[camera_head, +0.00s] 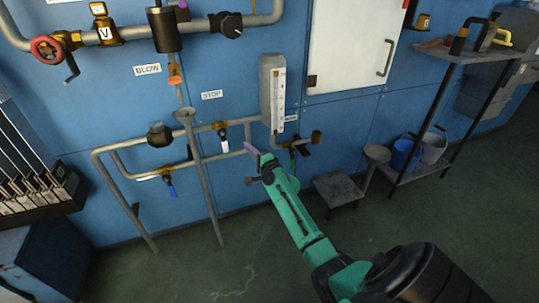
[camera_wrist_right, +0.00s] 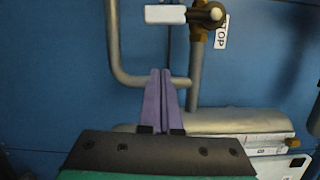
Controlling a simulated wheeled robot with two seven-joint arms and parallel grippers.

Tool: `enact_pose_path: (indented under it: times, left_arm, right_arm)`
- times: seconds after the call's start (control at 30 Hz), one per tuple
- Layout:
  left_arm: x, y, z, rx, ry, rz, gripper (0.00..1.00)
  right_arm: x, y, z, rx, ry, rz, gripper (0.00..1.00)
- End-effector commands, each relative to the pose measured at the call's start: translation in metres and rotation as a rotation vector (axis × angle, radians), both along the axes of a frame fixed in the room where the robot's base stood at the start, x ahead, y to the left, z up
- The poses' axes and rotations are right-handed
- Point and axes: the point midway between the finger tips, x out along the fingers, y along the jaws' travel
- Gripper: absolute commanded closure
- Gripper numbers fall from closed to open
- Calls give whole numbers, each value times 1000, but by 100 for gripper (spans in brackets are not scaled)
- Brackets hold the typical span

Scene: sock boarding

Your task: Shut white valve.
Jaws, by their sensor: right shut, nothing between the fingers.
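The white valve has a white handle (camera_head: 223,140) that hangs down across a grey pipe, below the STOP label. In the right wrist view, the white handle (camera_wrist_right: 165,14) is at the top edge, with its brass body beside it. My right gripper (camera_head: 250,149) is to the right of the valve in the head view. Its purple fingers (camera_wrist_right: 162,75) are shut together and empty in the wrist view. They point toward the handle with a clear gap, apart from it. My left gripper is not in view.
A blue-handled valve (camera_head: 170,187) is on the lower pipe to the left. A grey funnel stand (camera_head: 203,170) stands left of the white handle. A grey gauge housing (camera_head: 268,95) is on the wall above my gripper. A low grey stool (camera_head: 340,186) stands to the right.

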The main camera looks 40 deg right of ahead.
Motion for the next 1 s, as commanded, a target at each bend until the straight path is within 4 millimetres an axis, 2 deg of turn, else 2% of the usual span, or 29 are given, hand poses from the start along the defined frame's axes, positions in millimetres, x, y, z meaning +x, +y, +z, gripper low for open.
enact_pose_path:
  times: [0.2, 0.4, 0.53, 1.0]
  left_arm:
    - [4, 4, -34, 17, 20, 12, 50]
    - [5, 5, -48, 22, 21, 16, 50]
    - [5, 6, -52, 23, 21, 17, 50]
    - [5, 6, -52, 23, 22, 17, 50]
  right_arm:
    - [-47, 4, 2, 0, 5, 1, 100]
    - [-80, 7, 1, 1, 2, 1, 100]
    - [-87, 8, 1, 1, 0, 0, 100]
    - [-87, 8, 1, 1, 1, 1, 100]
